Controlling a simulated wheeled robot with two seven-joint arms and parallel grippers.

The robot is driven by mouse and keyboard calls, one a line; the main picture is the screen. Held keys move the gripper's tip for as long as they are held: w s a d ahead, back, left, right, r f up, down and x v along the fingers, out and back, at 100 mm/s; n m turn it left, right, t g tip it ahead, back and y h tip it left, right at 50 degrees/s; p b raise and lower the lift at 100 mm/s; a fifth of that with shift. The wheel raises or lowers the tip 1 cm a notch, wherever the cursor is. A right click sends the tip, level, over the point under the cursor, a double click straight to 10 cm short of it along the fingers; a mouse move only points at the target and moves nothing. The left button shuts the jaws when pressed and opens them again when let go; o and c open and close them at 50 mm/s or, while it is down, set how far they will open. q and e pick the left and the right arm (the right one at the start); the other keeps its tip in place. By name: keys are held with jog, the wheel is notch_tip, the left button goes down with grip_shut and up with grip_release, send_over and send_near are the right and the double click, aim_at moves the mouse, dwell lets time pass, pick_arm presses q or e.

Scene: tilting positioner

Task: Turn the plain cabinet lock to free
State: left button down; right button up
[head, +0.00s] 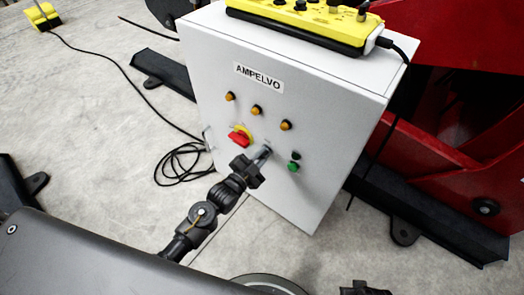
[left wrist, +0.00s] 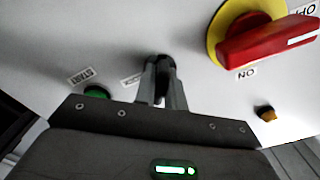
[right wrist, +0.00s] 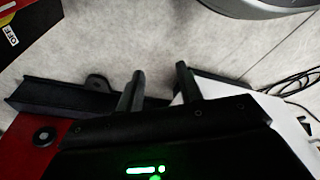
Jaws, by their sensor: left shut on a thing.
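The white control cabinet (head: 225,75) stands upright with its front facing me. The cabinet lock (left wrist: 157,62) is a small dark part on that front, mostly hidden between my fingers. My left gripper (head: 263,154) reaches the front below the amber lamps and is shut on the lock; its fingers also show in the left wrist view (left wrist: 162,88). The lock's angle cannot be made out. My right gripper (right wrist: 158,88) is open and empty, with its fingers apart, away from the cabinet front.
A red switch on a yellow plate (head: 240,136) sits left of my left gripper. A green button (head: 293,167) is close on its right. A yellow pendant (head: 300,20) lies on the cabinet top. Red machinery (head: 450,150) stands at right. Black cable (head: 180,163) lies on the floor.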

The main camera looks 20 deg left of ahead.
pick_arm(q)
jog(key=n+p, duration=0.3)
jog(key=n, duration=0.3)
jog(key=shift+n, duration=0.4)
jog(key=shift+n+p, duration=0.4)
jog(key=shift+n, duration=0.1)
pick_arm(e)
jog(key=s+d+f, duration=0.3)
jog(key=s+f, duration=0.4)
jog(key=f, duration=0.3)
jog(key=shift+d+f+g, duration=0.15)
jog(key=shift+f+g, duration=0.05)
jog(key=shift+g, duration=0.2)
pick_arm(q)
jog(key=c, duration=1.5)
grip_release()
jog(key=shift+o, duration=0.2)
